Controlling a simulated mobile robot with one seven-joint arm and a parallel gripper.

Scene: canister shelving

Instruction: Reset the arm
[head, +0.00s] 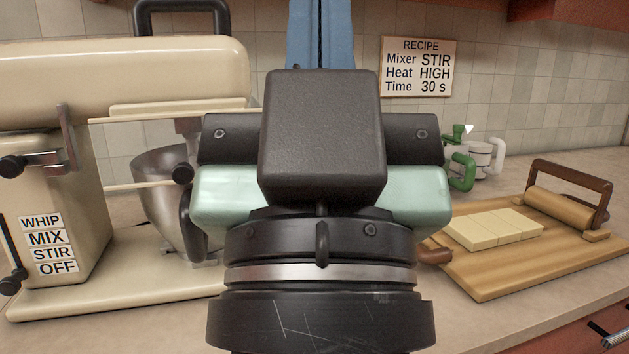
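The black and mint-green end of my arm, with my gripper (320,140), fills the middle of the head view, close to the camera. It stands in front of the counter and hides the part behind it. I cannot make out the fingertips clearly, so I cannot tell whether they are open or shut. I see nothing clearly held. A blue upright piece with a dark line down its middle (303,35) shows above the black block; I cannot tell whether it belongs to my arm.
A cream stand mixer (110,75) with a steel bowl (158,185) stands at left. At right a wooden board (490,275) holds pale slabs (495,229). Behind it are white and green mugs (480,155). A recipe sign (418,67) is on the tiled wall.

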